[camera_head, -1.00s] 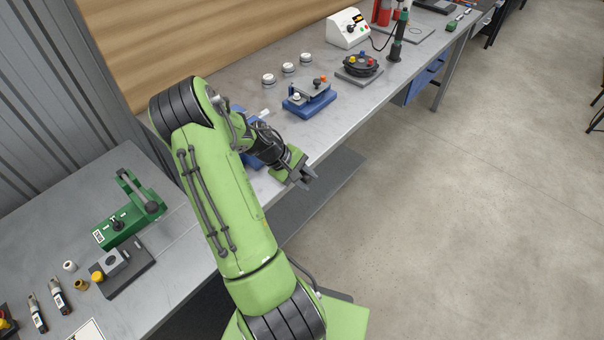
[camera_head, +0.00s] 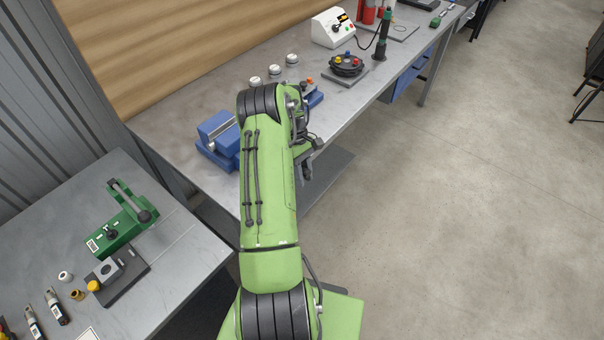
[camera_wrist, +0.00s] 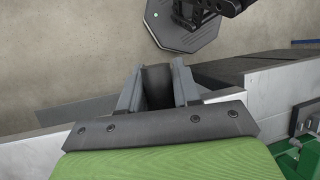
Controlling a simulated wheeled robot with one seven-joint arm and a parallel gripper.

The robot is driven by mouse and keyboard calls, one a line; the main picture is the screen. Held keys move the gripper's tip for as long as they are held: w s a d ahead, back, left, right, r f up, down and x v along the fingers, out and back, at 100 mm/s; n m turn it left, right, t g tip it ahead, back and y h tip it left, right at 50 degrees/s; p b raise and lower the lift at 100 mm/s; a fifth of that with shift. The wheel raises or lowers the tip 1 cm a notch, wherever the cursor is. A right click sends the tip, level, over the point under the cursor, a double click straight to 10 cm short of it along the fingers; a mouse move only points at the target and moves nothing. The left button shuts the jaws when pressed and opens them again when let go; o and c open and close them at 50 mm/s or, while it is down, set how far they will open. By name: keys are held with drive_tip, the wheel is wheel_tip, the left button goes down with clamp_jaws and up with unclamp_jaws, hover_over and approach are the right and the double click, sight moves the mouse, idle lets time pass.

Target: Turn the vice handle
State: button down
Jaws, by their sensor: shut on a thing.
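The blue vice (camera_head: 212,150) stands on the bench in the head view, left of my arm, with its jaws in sight. My arm hides its front right side, and its handle does not show there. My gripper (camera_head: 307,168) is to the right of the vice, past the bench's front edge, partly behind my arm. In the wrist view my gripper (camera_wrist: 158,88) has its two grey fingers on either side of a dark rounded piece (camera_wrist: 157,82), which looks like the vice handle. I cannot see where this piece joins the vice.
A green lever press (camera_head: 122,222) and a grey block fixture stand on the near left bench (camera_head: 185,250). Farther along the long bench are white round parts, a round black fixture (camera_head: 347,66) and a white control box (camera_head: 332,28).

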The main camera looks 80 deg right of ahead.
drive_tip(key=shift+f, duration=0.15)
idle(0.3)
drive_tip(key=c, duration=0.9)
unclamp_jaws()
drive_tip(key=shift+s+d, duration=0.1)
drive_tip(key=p+v, duration=0.1)
drive_tip(key=v, duration=0.7)
drive_tip(key=p+v, duration=0.2)
drive_tip(key=v, duration=0.6)
drive_tip(key=shift+s+d+f+p, duration=0.1)
drive_tip(key=shift+d+p, duration=0.1)
drive_tip(key=shift+p, duration=0.1)
drive_tip(key=shift+f, duration=0.1)
